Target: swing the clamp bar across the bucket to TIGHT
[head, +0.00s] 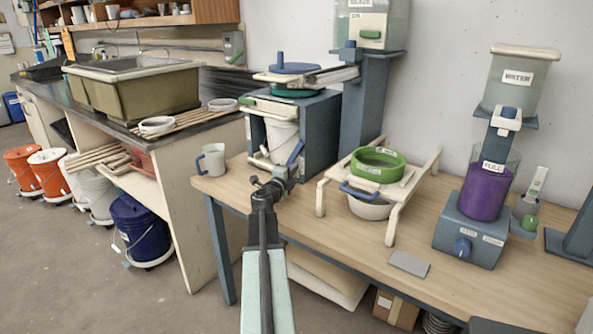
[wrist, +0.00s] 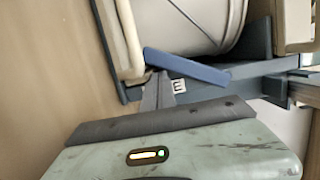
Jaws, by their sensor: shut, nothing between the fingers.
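The white bucket (head: 283,133) stands inside a dark blue-grey frame (head: 319,125) on the wooden table. A blue bar (head: 295,153), which looks like the clamp bar, slants at the bucket's lower right front. In the wrist view the bar (wrist: 187,68) lies beside the bucket (wrist: 205,22). My gripper (head: 281,181) is shut and empty in front of the frame. In the wrist view its fingertips (wrist: 158,82) are close to one end of the bar; I cannot tell whether they touch. A partly hidden label (wrist: 179,86) beside the fingers is unreadable.
A grey mug (head: 211,160) stands left of the frame. A cream rack (head: 394,200) with a green ring (head: 378,163) stands to the right. Farther right is a dispenser with a purple container (head: 484,190). The table's front edge lies below my arm.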

